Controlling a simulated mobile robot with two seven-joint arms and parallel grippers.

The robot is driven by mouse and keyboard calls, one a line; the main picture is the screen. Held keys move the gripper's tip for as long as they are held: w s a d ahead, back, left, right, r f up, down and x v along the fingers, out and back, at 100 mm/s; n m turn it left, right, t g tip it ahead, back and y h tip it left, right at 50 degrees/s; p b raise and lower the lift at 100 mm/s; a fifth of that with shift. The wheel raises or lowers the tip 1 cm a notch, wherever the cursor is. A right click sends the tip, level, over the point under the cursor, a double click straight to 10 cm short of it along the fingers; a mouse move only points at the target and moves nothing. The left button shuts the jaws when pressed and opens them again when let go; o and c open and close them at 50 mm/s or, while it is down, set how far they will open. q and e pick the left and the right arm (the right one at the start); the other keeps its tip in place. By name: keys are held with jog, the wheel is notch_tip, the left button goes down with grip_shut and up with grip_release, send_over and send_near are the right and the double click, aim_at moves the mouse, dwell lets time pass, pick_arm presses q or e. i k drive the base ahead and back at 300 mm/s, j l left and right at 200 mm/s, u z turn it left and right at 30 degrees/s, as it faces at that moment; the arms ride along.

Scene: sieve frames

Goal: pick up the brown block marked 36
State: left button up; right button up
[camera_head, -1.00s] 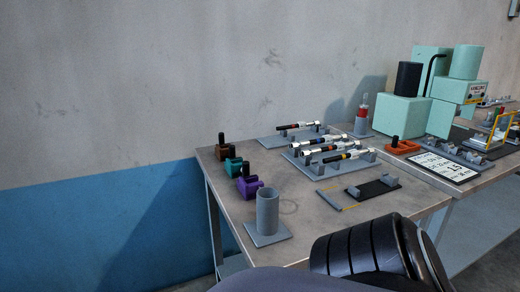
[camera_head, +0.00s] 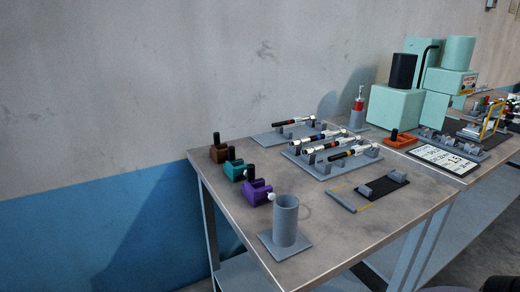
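A small brown block (camera_head: 219,154) with a black upright peg sits at the far left corner of the table, behind a teal block (camera_head: 235,171) and a purple block (camera_head: 257,194) of similar shape. No number is legible on the brown block at this size. Neither of my grippers shows in the head view. A dark rounded part at the bottom right corner is too cut off to identify.
A grey cylinder on a square base (camera_head: 286,222) stands near the front left. Torque-wrench-like tools (camera_head: 331,143) lie on grey racks. An orange block (camera_head: 400,140), mint-green equipment (camera_head: 395,106) and a label board (camera_head: 444,158) are further right. The front tabletop (camera_head: 340,235) is clear.

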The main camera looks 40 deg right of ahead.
aim_at(219, 152)
jog(key=i+j+z, duration=0.15)
jog(key=z, duration=0.3)
jog(key=i+j+z, duration=0.2)
jog(key=z, duration=0.25)
jog(key=i+j+z, duration=0.15)
jog(key=j+z, duration=0.15)
jog(key=z, duration=0.15)
jog(key=i+j+z, duration=0.1)
jog(key=j+z, duration=0.2)
jog(key=z, duration=0.15)
